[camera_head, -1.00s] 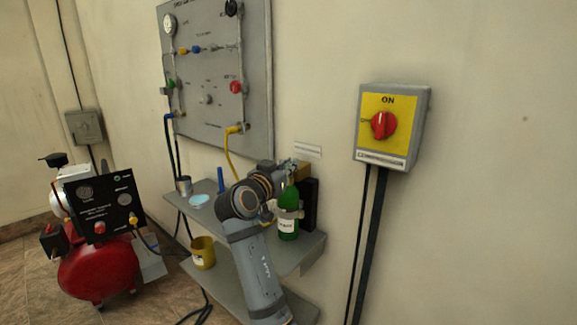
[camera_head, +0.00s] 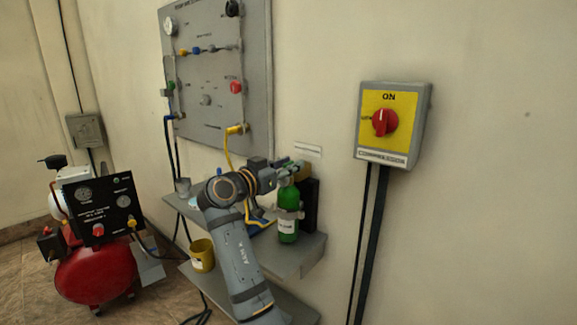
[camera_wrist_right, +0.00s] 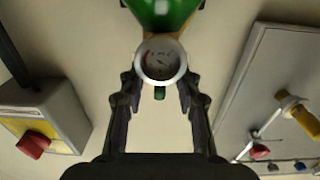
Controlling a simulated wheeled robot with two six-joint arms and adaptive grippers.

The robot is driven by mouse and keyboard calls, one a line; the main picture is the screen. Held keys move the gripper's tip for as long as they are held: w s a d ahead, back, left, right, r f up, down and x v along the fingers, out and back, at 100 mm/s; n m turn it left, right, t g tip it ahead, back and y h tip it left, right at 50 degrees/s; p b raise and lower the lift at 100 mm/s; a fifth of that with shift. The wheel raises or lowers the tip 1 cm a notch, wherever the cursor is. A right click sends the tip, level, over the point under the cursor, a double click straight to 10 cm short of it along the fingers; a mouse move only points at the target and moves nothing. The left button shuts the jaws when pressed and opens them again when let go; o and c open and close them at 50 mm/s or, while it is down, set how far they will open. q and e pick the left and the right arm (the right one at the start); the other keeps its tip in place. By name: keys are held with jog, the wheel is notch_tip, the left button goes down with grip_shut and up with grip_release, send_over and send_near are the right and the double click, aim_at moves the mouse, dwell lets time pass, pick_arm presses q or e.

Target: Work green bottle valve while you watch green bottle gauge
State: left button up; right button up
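The green bottle (camera_head: 289,211) stands upright on the grey wall shelf, held by a grey band. My right gripper (camera_head: 296,172) is at the bottle's top, reaching in from the left. In the right wrist view the bottle's green body (camera_wrist_right: 165,12) shows at the top edge. A small green knob (camera_wrist_right: 160,93), seemingly the valve, shows just below the gauge. My right gripper's two fingers (camera_wrist_right: 160,88) are apart on either side, with gaps visible. My left gripper is out of view.
The grey panel (camera_head: 215,110) with knobs and hoses hangs behind the shelf (camera_head: 300,258). A yellow switch box (camera_head: 393,125) is on the wall at right. A yellow cup (camera_head: 202,254) sits on the lower shelf. A red compressor (camera_head: 95,270) stands at left.

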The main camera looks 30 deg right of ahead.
aim_at(289, 162)
notch_tip(289, 162, up, 10)
jog(key=shift+r, duration=0.1)
dwell(0.4)
dwell(0.9)
